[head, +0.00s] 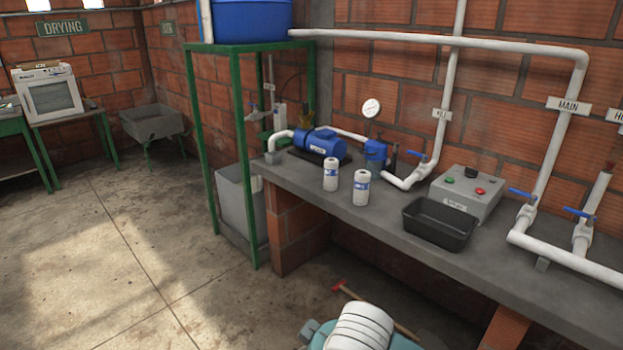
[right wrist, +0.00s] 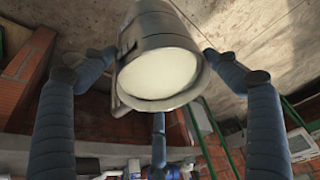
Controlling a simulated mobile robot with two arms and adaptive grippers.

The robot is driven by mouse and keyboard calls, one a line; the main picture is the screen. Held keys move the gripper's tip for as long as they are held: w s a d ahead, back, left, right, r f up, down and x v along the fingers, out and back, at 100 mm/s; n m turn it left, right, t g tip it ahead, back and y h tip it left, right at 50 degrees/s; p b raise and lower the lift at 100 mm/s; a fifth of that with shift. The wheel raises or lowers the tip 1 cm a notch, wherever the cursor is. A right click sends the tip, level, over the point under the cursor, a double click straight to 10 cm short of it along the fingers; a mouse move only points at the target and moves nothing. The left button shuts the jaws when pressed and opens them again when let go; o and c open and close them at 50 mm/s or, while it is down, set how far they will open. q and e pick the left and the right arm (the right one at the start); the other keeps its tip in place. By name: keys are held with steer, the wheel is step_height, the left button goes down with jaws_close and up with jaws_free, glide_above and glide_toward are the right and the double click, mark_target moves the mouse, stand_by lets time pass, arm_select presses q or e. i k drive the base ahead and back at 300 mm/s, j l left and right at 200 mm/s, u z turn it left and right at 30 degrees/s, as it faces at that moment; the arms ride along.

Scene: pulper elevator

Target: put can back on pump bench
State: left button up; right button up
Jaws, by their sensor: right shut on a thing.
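A grey metal can (right wrist: 160,75) with a pale, cream round end fills the top middle of the right wrist view. My right gripper (right wrist: 158,60) is shut on it, with blue jointed fingers on both sides and one below. The can looks clear of any surface. The pump bench (head: 385,207) is a grey concrete slab along the brick wall in the head view. Neither gripper nor the held can shows in the head view; my left gripper is out of view.
A black tray (head: 439,222) and a grey control box (head: 467,192) stand on the bench's right part. White pipes with blue valves run along the wall. A green stand (head: 195,150) holds a blue tank (head: 252,20) left of the bench. The floor at left is clear.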

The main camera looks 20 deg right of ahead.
mark_target(384, 209)
steer(key=i+j+z, duration=0.1)
steer(key=i+z, duration=0.3)
steer(key=i+j+z, duration=0.25)
steer(key=i+z, duration=0.15)
steer(key=i+j+z, duration=0.85)
steer(key=z, duration=0.15)
steer(key=i+j+z, duration=0.1)
steer(key=j+z, duration=0.2)
steer(key=i+j+z, duration=0.1)
steer(key=j+z, duration=0.2)
steer(key=j, duration=0.15)
steer(key=i+j+z, duration=0.1)
steer(key=j+z, duration=0.2)
